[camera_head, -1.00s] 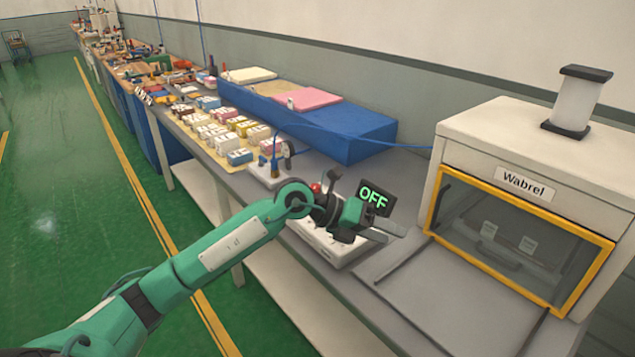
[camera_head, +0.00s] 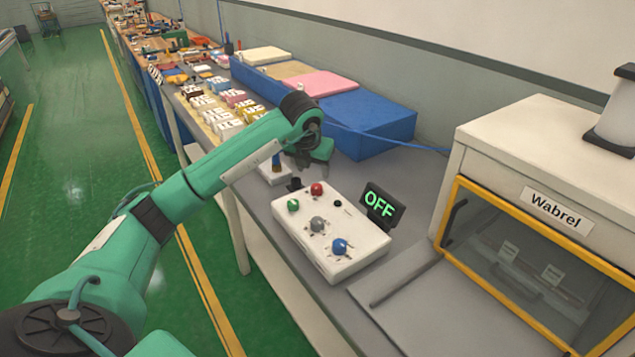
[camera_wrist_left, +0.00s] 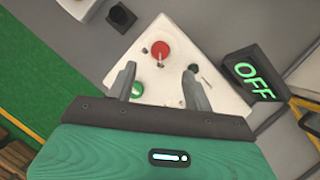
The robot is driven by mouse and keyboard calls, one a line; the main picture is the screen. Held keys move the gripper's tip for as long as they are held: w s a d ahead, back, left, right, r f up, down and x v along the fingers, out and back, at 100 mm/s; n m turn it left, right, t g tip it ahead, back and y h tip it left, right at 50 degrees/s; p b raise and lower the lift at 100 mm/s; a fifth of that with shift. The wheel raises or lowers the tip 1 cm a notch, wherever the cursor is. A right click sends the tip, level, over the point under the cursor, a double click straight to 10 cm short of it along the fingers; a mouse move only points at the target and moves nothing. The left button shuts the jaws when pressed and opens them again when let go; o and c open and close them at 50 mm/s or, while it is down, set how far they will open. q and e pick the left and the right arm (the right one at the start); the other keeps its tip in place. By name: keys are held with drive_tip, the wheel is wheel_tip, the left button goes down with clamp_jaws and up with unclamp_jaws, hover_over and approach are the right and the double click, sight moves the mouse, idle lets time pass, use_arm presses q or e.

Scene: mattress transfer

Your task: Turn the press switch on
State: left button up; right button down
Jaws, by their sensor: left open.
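A white control box (camera_head: 310,252) stands on the grey bench with a red button (camera_head: 317,188), a green one (camera_head: 293,205), a grey one (camera_head: 318,224) and a blue one (camera_head: 340,246). A black sign (camera_head: 379,205) at its far edge reads OFF in green. My left gripper (camera_head: 311,163) is above and behind the box's far end. In the left wrist view its open, empty fingers (camera_wrist_left: 160,84) point at the box, with the red button (camera_wrist_left: 161,50) and green button (camera_wrist_left: 136,88) around the gap. Which control is the press switch is not labelled. My right gripper is not in view.
A cabinet (camera_head: 535,150) labelled Wabrel with a yellow-framed window stands at the right. A blue foam block (camera_head: 375,125) lies behind the box, and several small labelled boxes (camera_head: 225,112) lie farther along the bench. A grey panel (camera_head: 420,310) lies in front of the cabinet.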

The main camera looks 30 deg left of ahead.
sight(317, 186)
use_arm(q)
drive_tip(key=p+x, duration=0.1)
drive_tip(key=x, duration=0.7)
drive_tip(key=shift+w+f, duration=0.1)
drive_tip(key=shift+f, duration=0.2)
drive_tip(key=c, duration=1)
